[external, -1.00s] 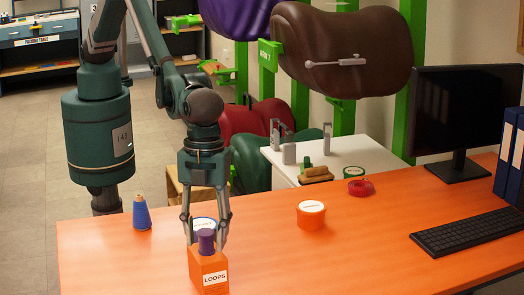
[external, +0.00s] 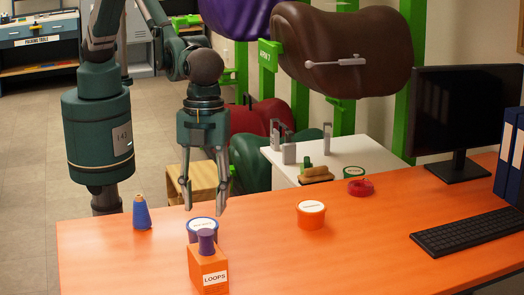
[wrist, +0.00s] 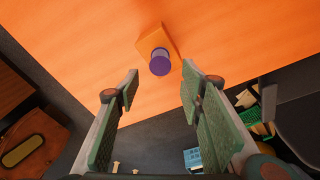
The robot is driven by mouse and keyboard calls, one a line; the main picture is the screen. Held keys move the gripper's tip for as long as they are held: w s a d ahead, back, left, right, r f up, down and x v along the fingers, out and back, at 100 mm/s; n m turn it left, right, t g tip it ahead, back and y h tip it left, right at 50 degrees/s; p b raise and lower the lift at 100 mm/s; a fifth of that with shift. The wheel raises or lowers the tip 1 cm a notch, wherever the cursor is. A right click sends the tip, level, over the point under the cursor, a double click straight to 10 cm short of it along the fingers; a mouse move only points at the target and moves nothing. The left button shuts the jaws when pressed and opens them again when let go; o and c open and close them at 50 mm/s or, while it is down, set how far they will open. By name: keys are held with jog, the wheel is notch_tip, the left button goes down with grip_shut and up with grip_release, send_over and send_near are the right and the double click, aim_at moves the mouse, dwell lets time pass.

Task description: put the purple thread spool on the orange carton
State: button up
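The purple thread spool (external: 206,241) stands upright on top of the orange carton (external: 208,270), which is labelled LOOPS. In the wrist view the spool (wrist: 160,62) sits on the carton (wrist: 155,41), ahead of the fingertips and apart from them. My gripper (external: 204,208) is open and empty, above and behind the carton. Its two fingers (wrist: 158,83) are spread wide in the wrist view with nothing between them.
A blue tub with a white lid (external: 202,223) stands right behind the carton. A blue cone spool (external: 141,213) is to the left and an orange tub (external: 311,214) to the right. A keyboard (external: 468,232) and monitor (external: 452,112) are farther right.

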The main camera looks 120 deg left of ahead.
jog(key=shift+s+a+r, duration=0.1)
jog(key=shift+a+r, duration=0.1)
jog(key=shift+r, duration=1.55)
jog(key=s+a+r+n+t, duration=0.15)
jog(key=s+a+r, duration=0.25)
jog(key=a+r, duration=0.6)
jog(key=s+a+r+n+t, duration=0.1)
jog(key=s+a+r+n, duration=0.3)
jog(key=a, duration=0.9)
jog(key=s+a+r+n+t, duration=0.1)
jog(key=s+a+r, duration=0.3)
jog(key=a+r, duration=0.65)
jog(key=s+a+r+n+t, duration=0.1)
jog(key=s+a+n, duration=0.3)
jog(key=s+a, duration=1.1)
jog(key=s+a+f+n+t, duration=0.1)
jog(key=s+a+f+n, duration=0.1)
jog(key=s+a, duration=0.4)
jog(key=s+a+f+n+t+y, duration=0.1)
jog(key=s+a+f, duration=0.4)
jog(key=s, duration=0.5)
jog(key=shift+s+a+n, duration=0.2)
jog(key=shift+a+n, duration=0.35)
jog(key=shift+a, duration=0.1)
jog(key=shift+f, duration=0.1)
